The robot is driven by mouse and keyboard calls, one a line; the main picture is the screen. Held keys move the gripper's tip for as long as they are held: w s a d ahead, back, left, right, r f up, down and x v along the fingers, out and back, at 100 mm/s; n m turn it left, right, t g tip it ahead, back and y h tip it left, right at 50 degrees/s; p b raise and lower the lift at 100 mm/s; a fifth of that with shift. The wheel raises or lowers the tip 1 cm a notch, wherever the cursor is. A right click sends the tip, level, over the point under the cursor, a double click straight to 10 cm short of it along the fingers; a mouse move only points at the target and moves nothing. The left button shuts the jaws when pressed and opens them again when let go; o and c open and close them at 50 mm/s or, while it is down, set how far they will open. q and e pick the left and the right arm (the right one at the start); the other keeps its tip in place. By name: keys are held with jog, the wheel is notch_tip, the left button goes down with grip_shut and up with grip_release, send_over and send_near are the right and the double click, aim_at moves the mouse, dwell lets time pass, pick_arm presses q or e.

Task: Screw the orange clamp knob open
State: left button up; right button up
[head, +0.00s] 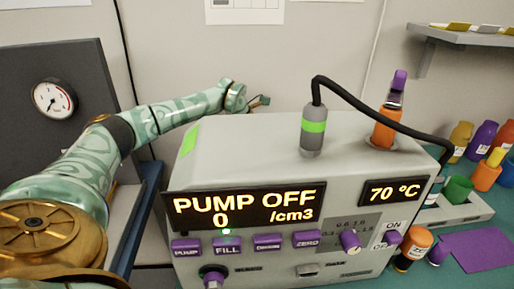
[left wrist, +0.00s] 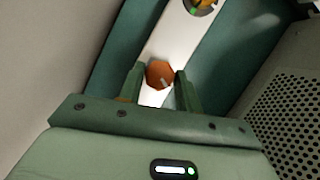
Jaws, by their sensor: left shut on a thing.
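The orange clamp knob (left wrist: 159,73) shows in the left wrist view, round and orange with a small pale mark. It sits over a white strip (left wrist: 178,38). My left gripper (left wrist: 160,82) is shut on the knob, with one green finger on each side of it. In the head view my left arm reaches from the left past the machine's back corner, and the left gripper (head: 262,101) is small there. The knob cannot be made out in the head view. My right gripper is in neither view.
A machine (head: 250,135) with a "PUMP OFF" display fills the middle of the head view. A probe (head: 313,132) with a black cable and an orange bottle (head: 386,128) stand on it. A perforated panel (left wrist: 290,92) is right of the gripper in the wrist view.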

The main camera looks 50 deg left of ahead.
pick_arm(q)
jog(key=n+p, duration=0.2)
jog(key=r+n+y+p, duration=0.1)
jog(key=p, duration=0.2)
jog(key=shift+d+n+p, duration=0.15)
jog(key=shift+n+p, duration=0.15)
jog(key=shift+n, duration=0.1)
jog(key=shift+f+n+y, duration=0.2)
jog(key=shift+n+y, duration=0.1)
jog(key=shift+f, duration=0.25)
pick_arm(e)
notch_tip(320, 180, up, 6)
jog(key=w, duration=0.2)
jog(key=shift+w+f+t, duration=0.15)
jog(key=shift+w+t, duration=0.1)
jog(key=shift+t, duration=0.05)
pick_arm(q)
jog(key=o, duration=1)
jog(key=p+v, duration=0.5)
jog(key=v, duration=1.1)
jog(key=shift+s, duration=0.3)
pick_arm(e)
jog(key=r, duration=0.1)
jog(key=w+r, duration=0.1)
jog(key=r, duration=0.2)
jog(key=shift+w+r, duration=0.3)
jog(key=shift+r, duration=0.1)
